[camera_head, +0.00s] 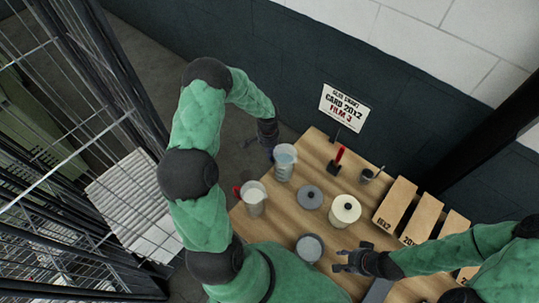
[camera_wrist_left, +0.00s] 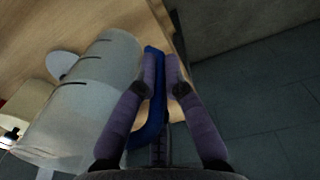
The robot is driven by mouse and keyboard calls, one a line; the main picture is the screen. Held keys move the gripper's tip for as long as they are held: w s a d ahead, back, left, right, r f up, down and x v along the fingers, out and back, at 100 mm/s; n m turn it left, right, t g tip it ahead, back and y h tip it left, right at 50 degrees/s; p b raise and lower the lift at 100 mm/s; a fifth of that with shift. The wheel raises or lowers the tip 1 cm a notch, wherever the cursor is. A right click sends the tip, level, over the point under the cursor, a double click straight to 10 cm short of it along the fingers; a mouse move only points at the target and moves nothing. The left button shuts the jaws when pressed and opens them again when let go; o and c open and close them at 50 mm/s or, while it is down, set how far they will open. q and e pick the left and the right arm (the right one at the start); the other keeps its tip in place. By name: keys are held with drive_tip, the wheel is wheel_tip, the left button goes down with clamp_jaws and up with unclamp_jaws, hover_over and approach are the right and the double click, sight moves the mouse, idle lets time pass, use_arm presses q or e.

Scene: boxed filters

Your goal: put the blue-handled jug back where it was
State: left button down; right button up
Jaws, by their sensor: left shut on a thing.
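The blue-handled jug (camera_head: 285,165) is clear, with pale bluish contents, at the back left edge of the wooden table. My left gripper (camera_head: 269,148) is at its far-left side, shut on the blue handle. In the left wrist view the jug (camera_wrist_left: 85,100) fills the left, and the blue handle (camera_wrist_left: 154,110) runs between the fingers of the left gripper (camera_wrist_left: 164,70). I cannot tell whether the jug's base touches the table. My right gripper (camera_head: 342,261) is open and empty over the table's front part, beside a grey round vessel (camera_head: 309,247).
A red-handled jug (camera_head: 254,202) stands close in front. A grey disc (camera_head: 309,197), a cream lidded pot (camera_head: 346,208), a red-handled tool (camera_head: 337,160) and a small dark cup (camera_head: 367,175) stand to the right. Several boxes (camera_head: 396,204) line the right. A wire cage (camera_head: 70,100) stands at left.

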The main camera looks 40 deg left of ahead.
use_arm(q)
drive_tip(key=shift+w+f, duration=0.1)
drive_tip(key=shift+f, duration=1.6)
drive_tip(key=c, duration=1.3)
unclamp_jaws()
drive_tip(key=shift+c, duration=0.2)
drive_tip(key=r+b, duration=0.1)
drive_tip(key=r, duration=1.1)
drive_tip(key=shift+a+r, duration=0.1)
drive_tip(key=shift+a, duration=0.1)
